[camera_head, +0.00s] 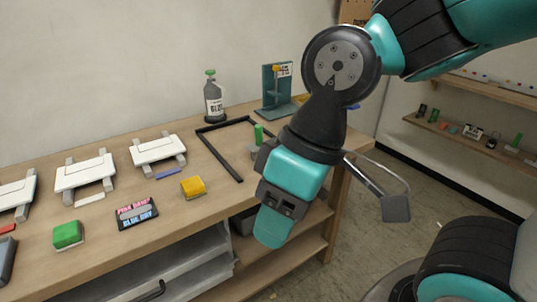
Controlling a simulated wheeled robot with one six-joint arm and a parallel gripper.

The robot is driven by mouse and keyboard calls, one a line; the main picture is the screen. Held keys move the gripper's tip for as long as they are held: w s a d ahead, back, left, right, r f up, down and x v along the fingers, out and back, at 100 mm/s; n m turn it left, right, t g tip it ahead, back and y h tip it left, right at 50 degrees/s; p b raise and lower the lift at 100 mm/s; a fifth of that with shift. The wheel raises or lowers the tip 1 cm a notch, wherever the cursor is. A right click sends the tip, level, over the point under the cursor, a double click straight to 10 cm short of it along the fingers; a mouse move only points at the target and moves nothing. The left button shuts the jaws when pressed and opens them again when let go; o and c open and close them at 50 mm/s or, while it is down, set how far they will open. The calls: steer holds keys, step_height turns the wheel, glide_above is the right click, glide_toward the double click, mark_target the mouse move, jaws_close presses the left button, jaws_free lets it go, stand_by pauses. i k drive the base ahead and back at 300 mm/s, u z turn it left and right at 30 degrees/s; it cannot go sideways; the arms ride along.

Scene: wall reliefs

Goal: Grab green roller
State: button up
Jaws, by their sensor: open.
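A small upright green piece (258,134), possibly the green roller, stands just left of my wrist, near the black frame on the workbench. Its lower part is close to a grey block and partly hard to make out. Another upright green piece (517,140) is on the far right wall shelf; I cannot tell which one is the roller. My gripper (275,222) hangs at the bench's front edge, pointing down, in front of the lower shelves. It is open, with nothing visible in it, and is apart from both green pieces.
On the workbench (110,190) are a green block (68,235), a yellow block (193,187), a dark label plate (136,212), white stands (158,149), a black frame (238,175) and a grey bottle (213,100).

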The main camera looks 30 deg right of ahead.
mark_target(254, 147)
steer(key=z, duration=0.2)
steer(key=i, duration=1)
steer(key=u, duration=0.35)
